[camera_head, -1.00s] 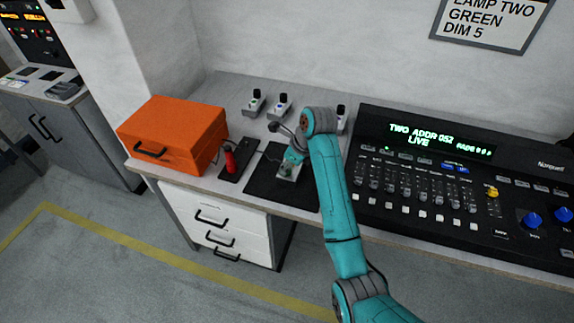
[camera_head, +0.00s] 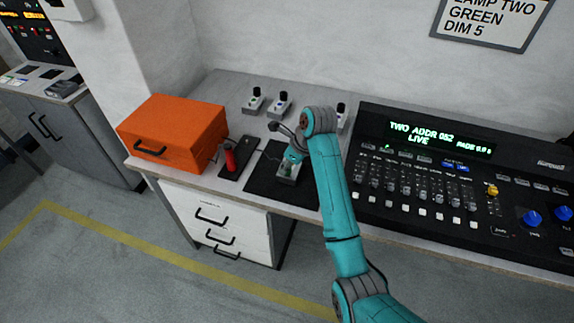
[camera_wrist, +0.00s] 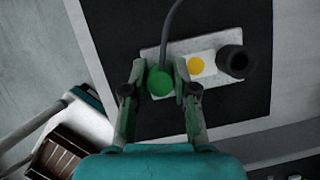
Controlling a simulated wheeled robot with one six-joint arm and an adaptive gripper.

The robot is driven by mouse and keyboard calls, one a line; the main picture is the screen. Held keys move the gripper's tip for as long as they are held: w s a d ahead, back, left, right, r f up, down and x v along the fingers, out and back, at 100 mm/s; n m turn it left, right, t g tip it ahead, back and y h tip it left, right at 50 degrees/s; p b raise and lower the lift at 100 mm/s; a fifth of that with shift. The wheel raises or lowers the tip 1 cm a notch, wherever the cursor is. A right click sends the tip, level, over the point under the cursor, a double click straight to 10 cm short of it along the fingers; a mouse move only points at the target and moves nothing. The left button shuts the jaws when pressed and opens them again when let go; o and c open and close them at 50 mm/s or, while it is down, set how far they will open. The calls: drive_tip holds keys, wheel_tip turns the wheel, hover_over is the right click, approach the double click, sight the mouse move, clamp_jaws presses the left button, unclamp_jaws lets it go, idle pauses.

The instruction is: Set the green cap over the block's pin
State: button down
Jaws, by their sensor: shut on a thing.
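The green cap (camera_wrist: 160,83) is between the fingertips of my gripper (camera_wrist: 160,88) in the wrist view, and the gripper is shut on it. The cap is over the left end of the pale block (camera_wrist: 208,46). The block has a yellow dot (camera_wrist: 196,65) in its middle and a dark round post (camera_wrist: 236,62) at its right end. No pin shows; the cap and fingers cover that end. I cannot tell whether the cap touches the block. In the head view, my gripper (camera_head: 288,167) is low at the block, partly hidden by my arm.
The block lies on a black mat (camera_head: 262,185) on the bench. A dark cable (camera_wrist: 170,22) runs near it. Similar small blocks (camera_head: 254,103) stand behind.

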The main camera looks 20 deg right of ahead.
drive_tip(key=shift+f, duration=0.25)
drive_tip(key=c, duration=0.8)
unclamp_jaws()
